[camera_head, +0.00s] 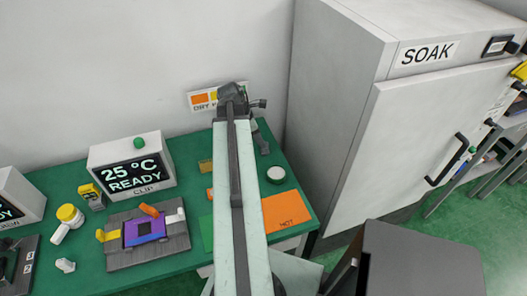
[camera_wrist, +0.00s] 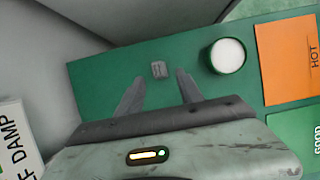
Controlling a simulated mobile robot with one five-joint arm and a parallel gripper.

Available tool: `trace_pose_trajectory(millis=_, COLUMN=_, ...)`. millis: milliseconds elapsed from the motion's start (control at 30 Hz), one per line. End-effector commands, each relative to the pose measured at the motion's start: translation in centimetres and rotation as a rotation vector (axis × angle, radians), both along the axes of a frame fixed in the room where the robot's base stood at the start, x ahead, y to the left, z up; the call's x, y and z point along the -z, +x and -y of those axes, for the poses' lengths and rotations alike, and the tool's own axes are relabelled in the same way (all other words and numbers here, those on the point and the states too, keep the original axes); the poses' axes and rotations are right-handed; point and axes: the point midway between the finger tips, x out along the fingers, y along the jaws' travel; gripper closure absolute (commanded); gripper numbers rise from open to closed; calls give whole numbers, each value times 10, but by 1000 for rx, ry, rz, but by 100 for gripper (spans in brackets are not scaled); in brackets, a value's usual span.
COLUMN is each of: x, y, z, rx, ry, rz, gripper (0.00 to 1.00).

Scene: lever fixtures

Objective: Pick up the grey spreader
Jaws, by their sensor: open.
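The grey spreader appears to be the small grey block (camera_wrist: 159,69) on the green table in the wrist view, near the table's far edge. My gripper (camera_wrist: 161,77) is open, with one finger on each side of the block in that picture. The block shows just beyond the fingertips, roughly midway between them. I cannot tell the height of the fingers above it. Nothing is held. In the head view my arm runs up the middle and covers part of the table. A dark grey shape shows beside it, and I cannot tell whether that is my gripper or the spreader.
A white-topped round jar (camera_wrist: 227,55) stands right of the block, beside the orange HOT mat (camera_wrist: 286,60). The large SOAK cabinet (camera_head: 345,110) stands right of the table. A CLIP display (camera_head: 132,167) and a fixture with a purple block (camera_head: 146,230) are at left.

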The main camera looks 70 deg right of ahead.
Motion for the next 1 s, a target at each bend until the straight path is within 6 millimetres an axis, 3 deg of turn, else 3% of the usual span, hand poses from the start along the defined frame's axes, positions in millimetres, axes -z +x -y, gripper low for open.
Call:
trace_pose_trajectory(millis=33, x=14, y=-2, z=3, rx=0, ry=0, rz=0, gripper=56)
trace_pose_trajectory(millis=200, x=41, y=-9, z=10, rx=-1, ry=0, rz=0, gripper=56)
trace_pose_trajectory(millis=467, x=40, y=-10, z=11, rx=-3, ry=0, rz=0, gripper=56)
trace_pose_trajectory(millis=633, x=39, y=-10, z=11, rx=-3, ry=0, rz=0, gripper=100)
trace_pose_trajectory(millis=1000, x=36, y=-10, z=11, rx=-4, ry=0, rz=0, gripper=100)
